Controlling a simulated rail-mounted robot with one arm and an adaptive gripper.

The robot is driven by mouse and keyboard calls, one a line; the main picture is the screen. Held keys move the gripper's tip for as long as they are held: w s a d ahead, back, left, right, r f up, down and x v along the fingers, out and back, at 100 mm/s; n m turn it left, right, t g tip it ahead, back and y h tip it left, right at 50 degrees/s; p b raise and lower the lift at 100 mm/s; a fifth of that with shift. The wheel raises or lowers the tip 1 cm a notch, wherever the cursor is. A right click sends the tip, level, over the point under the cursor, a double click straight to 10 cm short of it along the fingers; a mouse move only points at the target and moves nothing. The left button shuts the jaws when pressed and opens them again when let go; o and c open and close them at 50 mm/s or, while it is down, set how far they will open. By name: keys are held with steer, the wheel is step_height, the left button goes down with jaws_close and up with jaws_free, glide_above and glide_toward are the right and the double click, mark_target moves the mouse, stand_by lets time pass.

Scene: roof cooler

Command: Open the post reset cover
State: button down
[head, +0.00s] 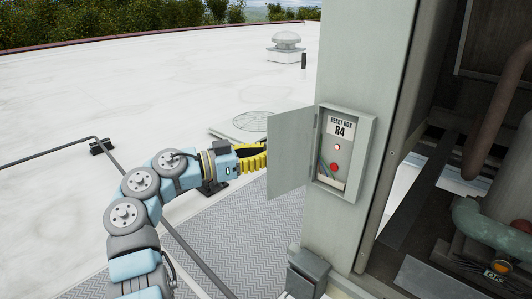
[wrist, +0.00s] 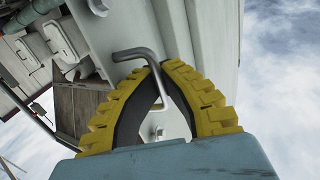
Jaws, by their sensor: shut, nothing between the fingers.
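The post reset cover (head: 289,152) is a flat grey panel, hinged at the left edge of the reset box (head: 369,140) on the grey post. It stands swung wide open to the left, so the box's inside shows, with the label "RESET BOX R4", a small lit red lamp and a red button (head: 334,167). My gripper (head: 258,158) has yellow ribbed fingers and is left of the cover, its tips partly hidden by it. In the wrist view the fingertips (wrist: 158,66) meet, with nothing held. A bent grey metal bar (wrist: 135,53) runs close by the fingers; contact cannot be told.
The post (head: 345,60) rises right of my arm. Machinery with pipes (head: 485,215) fills the right side. A grey grated walkway (head: 210,240) and a dark pipe (head: 50,153) lie on the white roof. Open roof extends at the back left.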

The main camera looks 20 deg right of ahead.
steer(key=shift+w+a, duration=0.1)
steer(key=shift+a, duration=0.1)
steer(key=c, duration=1.2)
jaws_free()
steer(key=shift+a, duration=0.2)
steer(key=shift+d, duration=0.15)
steer(key=a, duration=0.8)
steer(key=s+a, duration=0.1)
steer(key=a, duration=0.3)
steer(key=shift+f, duration=0.1)
